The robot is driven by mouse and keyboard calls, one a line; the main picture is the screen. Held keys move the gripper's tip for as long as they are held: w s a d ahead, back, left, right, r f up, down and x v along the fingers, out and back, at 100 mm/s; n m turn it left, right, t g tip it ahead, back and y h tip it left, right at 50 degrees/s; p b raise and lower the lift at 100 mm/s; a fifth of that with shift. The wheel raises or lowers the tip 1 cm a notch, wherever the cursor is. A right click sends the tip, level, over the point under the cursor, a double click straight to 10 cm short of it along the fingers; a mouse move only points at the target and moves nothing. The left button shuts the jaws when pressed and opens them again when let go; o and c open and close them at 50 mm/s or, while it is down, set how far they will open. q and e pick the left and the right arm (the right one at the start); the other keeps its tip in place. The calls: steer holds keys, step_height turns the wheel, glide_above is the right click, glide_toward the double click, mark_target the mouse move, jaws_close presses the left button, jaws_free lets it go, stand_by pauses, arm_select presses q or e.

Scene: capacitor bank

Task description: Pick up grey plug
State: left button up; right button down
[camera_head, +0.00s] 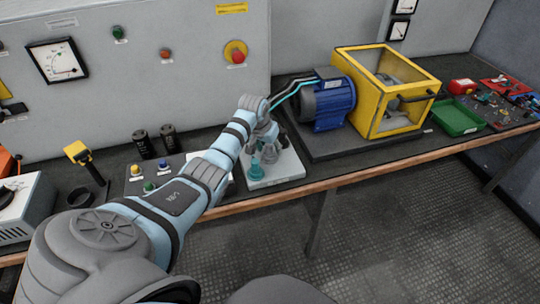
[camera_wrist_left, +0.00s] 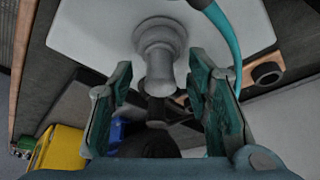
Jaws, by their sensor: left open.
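The grey plug (camera_wrist_left: 160,50) shows in the left wrist view as a rounded knob with a wider collar, on a white plate (camera_wrist_left: 85,30). My left gripper (camera_wrist_left: 165,88) is open, with one teal-faced finger on each side of the plug's near end and visible gaps between. In the head view my left gripper (camera_head: 262,145) reaches down over the white plate (camera_head: 285,174) on the bench and partly hides what stands there. A small teal shape (camera_head: 254,171) shows at the plate's left part. My right gripper is not in view.
A blue motor (camera_head: 330,105) with teal cables and a yellow guarded box (camera_head: 385,95) stand right of the plate. A button panel (camera_head: 150,178) and two dark cylinders (camera_head: 143,143) are to its left. The bench's wooden front edge (camera_head: 350,180) runs close in front.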

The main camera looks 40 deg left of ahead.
arm_select(q)
steer(key=shift+f, duration=0.1)
jaws_close()
